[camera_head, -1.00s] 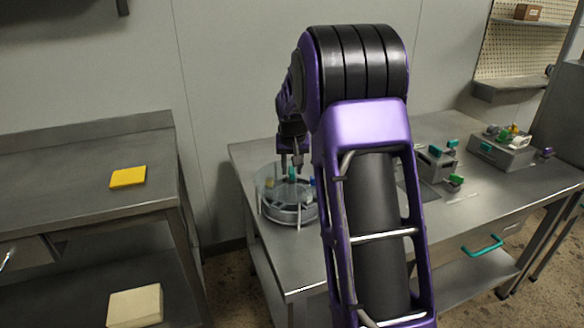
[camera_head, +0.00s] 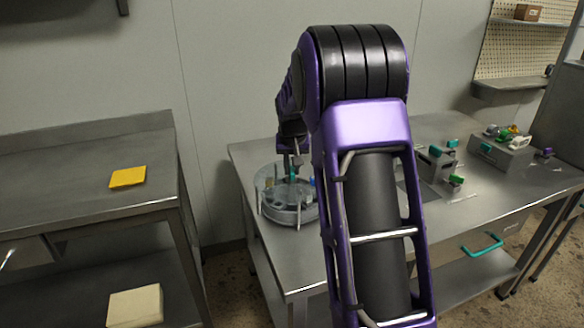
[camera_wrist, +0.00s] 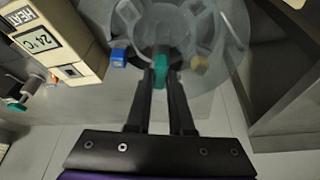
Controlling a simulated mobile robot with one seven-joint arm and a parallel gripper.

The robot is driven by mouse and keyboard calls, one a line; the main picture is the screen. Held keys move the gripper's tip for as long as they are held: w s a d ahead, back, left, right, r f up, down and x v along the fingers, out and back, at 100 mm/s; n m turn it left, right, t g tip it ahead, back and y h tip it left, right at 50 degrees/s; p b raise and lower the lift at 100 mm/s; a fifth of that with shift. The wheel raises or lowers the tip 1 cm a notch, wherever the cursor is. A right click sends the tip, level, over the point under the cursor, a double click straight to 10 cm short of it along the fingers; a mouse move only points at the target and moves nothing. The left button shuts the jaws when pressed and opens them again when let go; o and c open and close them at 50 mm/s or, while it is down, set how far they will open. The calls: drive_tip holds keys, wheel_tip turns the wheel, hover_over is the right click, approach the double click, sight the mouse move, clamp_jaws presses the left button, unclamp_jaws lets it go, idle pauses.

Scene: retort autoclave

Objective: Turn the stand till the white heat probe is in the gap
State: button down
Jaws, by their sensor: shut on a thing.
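The stand (camera_head: 286,216) is a round grey turntable with a clear upper part and pale upright posts, on the left end of the steel table. It also shows in the wrist view (camera_wrist: 232,25), seen from above. A teal piece (camera_wrist: 160,70) on it lies between my fingertips. My gripper (camera_wrist: 160,82) is shut on this teal piece; in the head view my gripper (camera_head: 292,165) reaches down to the stand. A blue piece (camera_wrist: 118,57) and a tan piece (camera_wrist: 200,66) sit to either side. I cannot make out the white heat probe or the gap for certain.
Grey fixtures (camera_head: 502,152) with coloured parts stand farther right. A separate bench (camera_head: 80,180) is at left, across a floor gap.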

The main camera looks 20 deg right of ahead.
drive_tip(key=shift+n, duration=0.6)
idle(0.5)
drive_tip(key=shift+d+n+y+p, duration=0.15)
drive_tip(key=shift+n+y+p, duration=0.45)
drive_tip(key=shift+n, duration=0.6)
drive_tip(key=shift+d+n+y+p, duration=0.1)
drive_tip(key=shift+n+y+p, duration=0.5)
drive_tip(key=shift+n, duration=1.3)
drive_tip(key=shift+n+g+y+p, duration=0.45)
drive_tip(key=shift+n+y, duration=0.45)
drive_tip(key=shift+n, duration=1)
drive_tip(key=shift+n+g+y+p, duration=0.3)
drive_tip(key=shift+n+p, duration=0.15)
drive_tip(key=shift+n, duration=0.65)
drive_tip(key=shift+d+n, duration=0.1)
drive_tip(key=shift+n, duration=0.4)
drive_tip(key=c, duration=0.8)
unclamp_jaws()
drive_tip(key=shift+w, duration=0.1)
